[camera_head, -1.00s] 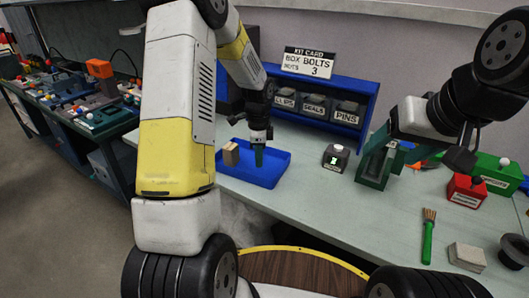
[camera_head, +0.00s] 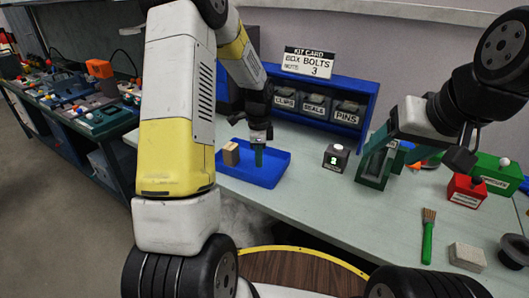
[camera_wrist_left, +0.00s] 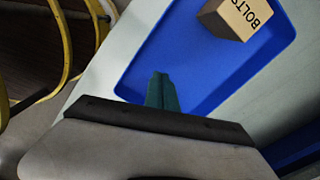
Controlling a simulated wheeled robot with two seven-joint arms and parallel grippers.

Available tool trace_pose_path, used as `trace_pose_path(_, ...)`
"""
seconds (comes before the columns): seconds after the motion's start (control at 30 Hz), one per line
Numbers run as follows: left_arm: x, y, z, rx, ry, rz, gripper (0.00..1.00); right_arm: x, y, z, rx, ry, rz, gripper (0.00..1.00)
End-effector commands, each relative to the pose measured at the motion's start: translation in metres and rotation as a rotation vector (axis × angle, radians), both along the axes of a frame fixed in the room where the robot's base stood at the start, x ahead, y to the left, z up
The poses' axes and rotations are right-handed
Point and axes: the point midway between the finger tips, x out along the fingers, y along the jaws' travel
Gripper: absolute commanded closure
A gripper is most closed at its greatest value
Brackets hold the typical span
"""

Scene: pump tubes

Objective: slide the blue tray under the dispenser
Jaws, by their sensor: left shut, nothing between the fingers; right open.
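The blue tray (camera_head: 277,178) lies on the pale bench, left of centre in the head view. A small tan box (camera_head: 231,153) stands in its left part; in the left wrist view the box (camera_wrist_left: 236,18) reads "BOLTS". My left gripper (camera_head: 259,158) points down over the tray with its green fingers together and nothing between them. The fingertips (camera_wrist_left: 161,92) overlap the tray in the wrist view; I cannot tell whether they touch it. My right gripper (camera_head: 375,165) appears open over the bench at right. I cannot clearly pick out the dispenser.
A black counter box (camera_head: 336,158) with a white button shows 2. Behind it is a blue bin rack (camera_head: 365,88). A red box (camera_head: 466,188), a green box (camera_head: 498,173), a brush (camera_head: 428,237) and a grey block (camera_head: 467,257) lie right. The bench's front middle is clear.

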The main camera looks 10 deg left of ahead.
Motion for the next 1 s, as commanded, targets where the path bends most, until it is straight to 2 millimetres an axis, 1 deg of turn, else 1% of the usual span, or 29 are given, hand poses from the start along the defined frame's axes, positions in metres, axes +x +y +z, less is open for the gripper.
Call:
trace_pose_path(0.47,0.000,0.000,0.000,0.000,0.000,0.000,1.00,0.000,0.000,0.000,0.000,0.000,0.000,0.33)
trace_pose_path(1.0,0.000,0.000,-0.016,0.000,0.001,0.001,1.00,0.000,0.000,0.000,0.000,0.000,0.000,0.33)
